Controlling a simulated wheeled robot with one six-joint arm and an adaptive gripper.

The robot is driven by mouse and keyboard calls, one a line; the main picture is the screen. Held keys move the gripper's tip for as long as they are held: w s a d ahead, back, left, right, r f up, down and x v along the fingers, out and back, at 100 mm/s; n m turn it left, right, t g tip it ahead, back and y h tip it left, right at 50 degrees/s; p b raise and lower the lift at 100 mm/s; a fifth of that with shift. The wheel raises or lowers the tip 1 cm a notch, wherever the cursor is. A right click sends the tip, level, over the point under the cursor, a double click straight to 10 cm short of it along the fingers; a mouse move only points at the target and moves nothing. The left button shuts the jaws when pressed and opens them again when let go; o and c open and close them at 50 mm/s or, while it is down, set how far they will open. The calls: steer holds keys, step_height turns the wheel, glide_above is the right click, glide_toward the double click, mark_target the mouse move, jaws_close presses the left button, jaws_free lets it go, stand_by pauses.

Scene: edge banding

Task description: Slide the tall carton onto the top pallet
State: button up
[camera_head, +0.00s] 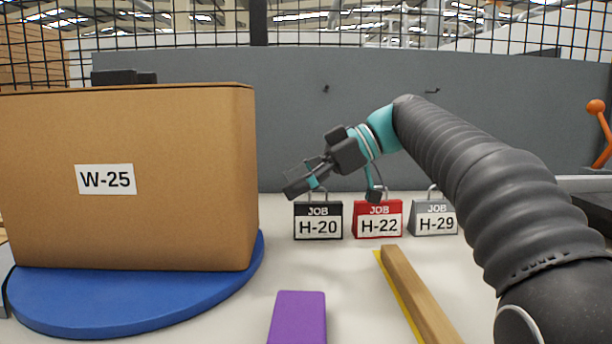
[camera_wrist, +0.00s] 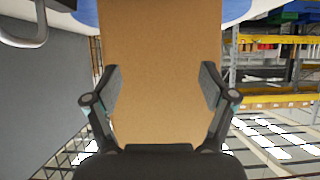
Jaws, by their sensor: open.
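A large brown carton (camera_head: 120,130) labelled W-25 stands upright on a blue round platform (camera_head: 140,305) at the left of the head view. In the wrist view the carton (camera_wrist: 160,75) appears as a tall brown face ahead, between the fingers. Blue platform parts (camera_wrist: 236,10) show at the top edge there. My gripper (camera_head: 338,188) is open and empty, to the right of the carton and apart from it in the head view. I cannot make out a pallet in either view.
Job blocks H-20 (camera_head: 318,221), H-22 (camera_head: 378,219) and H-29 (camera_head: 433,219) stand below and behind my gripper. A purple block (camera_head: 298,318) and a wooden strip (camera_head: 415,292) lie in front. A grey panel (camera_head: 300,120) closes the back. Yellow shelving (camera_wrist: 265,60) shows in the wrist view.

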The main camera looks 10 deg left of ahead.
mark_target(253, 208)
steer(key=f, duration=0.1)
steer(key=a+f+b, duration=0.2)
steer(key=shift+s, duration=0.3)
steer(key=shift+s+a+f+b, duration=0.15)
steer(key=shift+a+f, duration=0.05)
steer(key=shift+a, duration=0.55)
steer(key=shift+s+a+f+b, duration=0.15)
steer(key=shift+a+f, duration=0.05)
steer(key=shift+a, duration=0.55)
steer(key=shift+a, duration=0.1)
steer(key=shift+s+a+r+p, duration=0.15)
steer(key=shift+s+a, duration=0.35)
steer(key=shift+a, duration=1.35)
steer(key=shift+s+a+f+p, duration=0.15)
steer(key=shift+s+a, duration=0.3)
steer(key=shift+a, duration=1.45)
steer(key=shift+s+a+r+p, duration=0.15)
steer(key=shift+s+a, duration=0.35)
steer(key=shift+a, duration=1.35)
steer(key=shift+s+a+p, duration=0.2)
steer(key=shift+s+a, duration=0.05)
steer(key=shift+a, duration=0.7)
steer(key=shift+s+a+p, duration=0.2)
steer(key=shift+a, duration=0.75)
